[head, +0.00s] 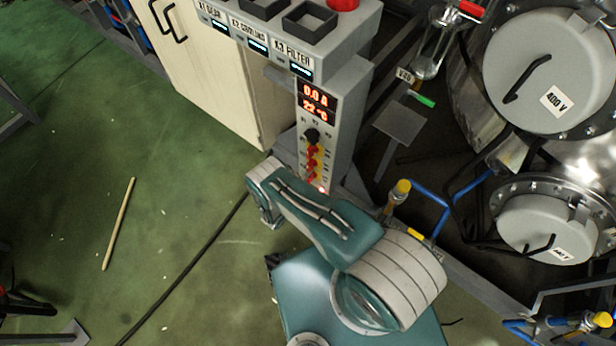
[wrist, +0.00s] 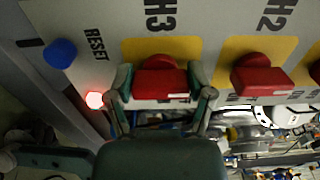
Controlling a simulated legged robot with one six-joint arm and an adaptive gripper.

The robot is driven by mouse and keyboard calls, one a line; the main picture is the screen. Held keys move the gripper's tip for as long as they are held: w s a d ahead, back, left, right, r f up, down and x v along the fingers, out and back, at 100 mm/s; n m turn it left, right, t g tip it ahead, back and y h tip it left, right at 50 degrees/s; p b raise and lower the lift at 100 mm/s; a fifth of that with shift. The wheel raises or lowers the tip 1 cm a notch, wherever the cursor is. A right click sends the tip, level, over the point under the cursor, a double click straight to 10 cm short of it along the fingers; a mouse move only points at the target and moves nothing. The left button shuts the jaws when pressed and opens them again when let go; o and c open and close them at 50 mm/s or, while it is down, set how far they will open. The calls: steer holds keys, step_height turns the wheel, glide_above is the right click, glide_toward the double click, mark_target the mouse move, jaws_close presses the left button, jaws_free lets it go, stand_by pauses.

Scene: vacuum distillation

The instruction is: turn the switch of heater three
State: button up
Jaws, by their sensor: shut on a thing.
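The switch of heater three is a red knob (wrist: 160,82) on a yellow plate marked H3 in the wrist view. My gripper (wrist: 161,74) has one finger on each side of this knob and is shut on it. The knob's white mark shows at its lower right edge. The grey control panel (head: 342,115) stands upright in the head view, with a lit display reading 0.0 A and 22 °C. Its small red switches are below a black knob (head: 312,136). In the head view my arm reaches toward the panel's lower part, and my fingers cannot be made out.
A second red knob (wrist: 262,78) marked H2 is right of H3. A blue RESET button (wrist: 60,53) and a glowing red lamp (wrist: 95,99) are to its left. Tanks and blue pipes (head: 432,192) crowd the right; green floor is open at left, with a stick (head: 118,222).

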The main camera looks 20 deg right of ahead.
steer(key=shift+s+f, duration=0.1)
steer(key=shift+f, duration=0.05)
steer(key=o, duration=1.1)
steer(key=v, duration=1.2)
